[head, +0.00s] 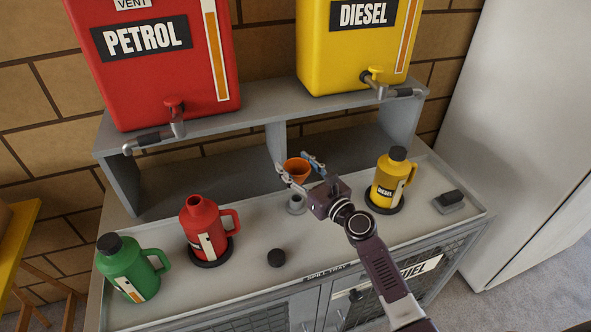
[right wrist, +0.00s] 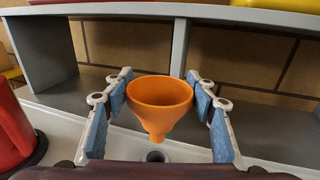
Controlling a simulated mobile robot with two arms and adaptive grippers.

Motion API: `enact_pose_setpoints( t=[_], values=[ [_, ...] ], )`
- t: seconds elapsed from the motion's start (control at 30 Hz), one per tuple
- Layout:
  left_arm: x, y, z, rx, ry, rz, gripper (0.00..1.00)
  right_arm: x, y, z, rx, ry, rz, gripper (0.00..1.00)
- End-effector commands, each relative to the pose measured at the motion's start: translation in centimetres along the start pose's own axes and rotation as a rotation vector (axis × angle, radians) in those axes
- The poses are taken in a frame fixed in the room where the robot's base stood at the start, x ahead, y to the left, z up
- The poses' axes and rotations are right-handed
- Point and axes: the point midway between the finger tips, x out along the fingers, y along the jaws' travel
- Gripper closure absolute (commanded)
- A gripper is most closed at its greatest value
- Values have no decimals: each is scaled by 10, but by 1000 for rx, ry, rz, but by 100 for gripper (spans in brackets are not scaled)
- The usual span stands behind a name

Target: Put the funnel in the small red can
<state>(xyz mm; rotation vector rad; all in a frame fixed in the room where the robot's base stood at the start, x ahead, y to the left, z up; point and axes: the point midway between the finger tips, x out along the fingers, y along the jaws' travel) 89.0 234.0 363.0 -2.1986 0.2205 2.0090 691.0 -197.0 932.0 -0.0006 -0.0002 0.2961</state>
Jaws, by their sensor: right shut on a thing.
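The orange funnel (head: 297,169) is between the fingers of my right gripper (head: 302,172), which is shut on it. In the right wrist view the funnel (right wrist: 160,97) is upright, wide mouth up, with a blue-padded finger on each side. Its spout is above a small grey ring-shaped holder (head: 296,204) on the tray. The small red can (head: 206,230) stands to the left of the gripper on a black round base, with its neck open and its handle to the right. Its edge shows at the left of the right wrist view (right wrist: 12,130). My left gripper is not in view.
A green can (head: 130,268) with a black cap and a yellow diesel can (head: 388,182) stand on the grey tray. A loose black cap (head: 276,257) lies in front. A shelf (head: 262,100) with petrol (head: 150,60) and diesel (head: 350,45) tanks and taps overhangs behind.

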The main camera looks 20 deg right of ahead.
Motion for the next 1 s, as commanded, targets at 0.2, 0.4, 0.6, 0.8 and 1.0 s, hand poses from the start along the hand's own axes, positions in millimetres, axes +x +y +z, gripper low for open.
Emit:
enact_pose_setpoints(
  t=[0.2,0.4,0.6,0.8,1.0],
  values=[
    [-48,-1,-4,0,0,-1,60,0,0,70,1,-4,-1,69],
    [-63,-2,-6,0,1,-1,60,0,0,106,2,-3,-1,69],
    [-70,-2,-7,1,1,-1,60,2,7,123,2,-1,10,69],
    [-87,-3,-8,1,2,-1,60,12,64,131,3,6,94,69],
    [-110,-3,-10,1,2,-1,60,18,159,140,3,8,230,69]
  ],
)
